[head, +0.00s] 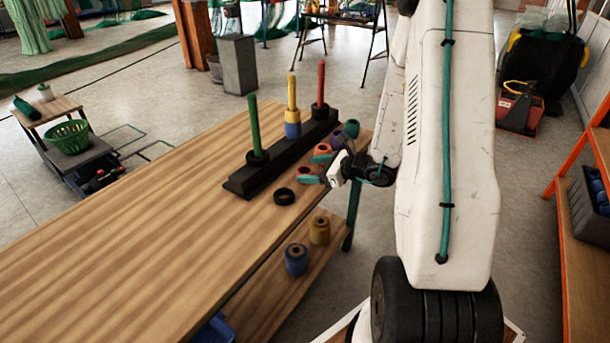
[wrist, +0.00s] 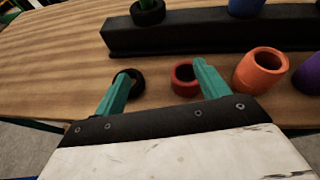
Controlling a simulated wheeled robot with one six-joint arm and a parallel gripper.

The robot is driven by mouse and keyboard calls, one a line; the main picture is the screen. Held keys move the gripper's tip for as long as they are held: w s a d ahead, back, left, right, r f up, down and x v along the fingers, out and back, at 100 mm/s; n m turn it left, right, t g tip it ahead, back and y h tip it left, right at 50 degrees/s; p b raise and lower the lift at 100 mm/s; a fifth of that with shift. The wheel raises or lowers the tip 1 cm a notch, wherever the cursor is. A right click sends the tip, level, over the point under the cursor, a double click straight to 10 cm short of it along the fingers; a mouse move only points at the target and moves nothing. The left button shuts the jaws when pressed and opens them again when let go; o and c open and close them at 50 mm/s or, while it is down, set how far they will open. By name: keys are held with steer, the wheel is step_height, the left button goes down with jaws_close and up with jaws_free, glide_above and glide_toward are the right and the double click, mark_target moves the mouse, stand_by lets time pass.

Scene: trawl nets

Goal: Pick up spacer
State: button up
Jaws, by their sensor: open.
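My gripper (wrist: 160,72) is open and empty at the near edge of the wooden table, its two teal fingers apart. It also shows in the head view (head: 312,179). A black ring spacer (wrist: 137,84) lies flat by the left fingertip; it also shows in the head view (head: 284,197). A red ring spacer (wrist: 182,80) lies by the right finger, partly hidden by it. An orange cylindrical spacer (wrist: 260,70) stands right of that finger, with a purple one (wrist: 311,76) beyond. The task does not say which spacer.
Behind them a black rack (head: 245,180) holds a green peg (head: 254,125), a yellow peg (head: 292,90) with blue and yellow spacers, and a red peg (head: 321,82). Blue (head: 296,260) and yellow (head: 320,230) spools stand on the lower shelf. The table's left side is clear.

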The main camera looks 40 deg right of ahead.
mark_target(310, 174)
steer(key=d+f+m, duration=0.1)
steer(key=d+f+m+h, duration=0.1)
steer(key=d+f, duration=0.1)
steer(key=shift+s+d+f+t+h, duration=0.1)
steer(key=shift+s+t+h, duration=0.1)
steer(key=shift+t+h, duration=0.1)
steer(key=shift+w+d+f+m, duration=0.1)
steer(key=shift+w+f+m, duration=0.1)
steer(key=shift+f+m, duration=0.1)
steer(key=x, duration=0.7)
steer(key=shift+w+f, duration=0.1)
steer(key=shift+w, duration=0.05)
steer(key=shift+d, duration=0.1)
steer(key=c, duration=1.1)
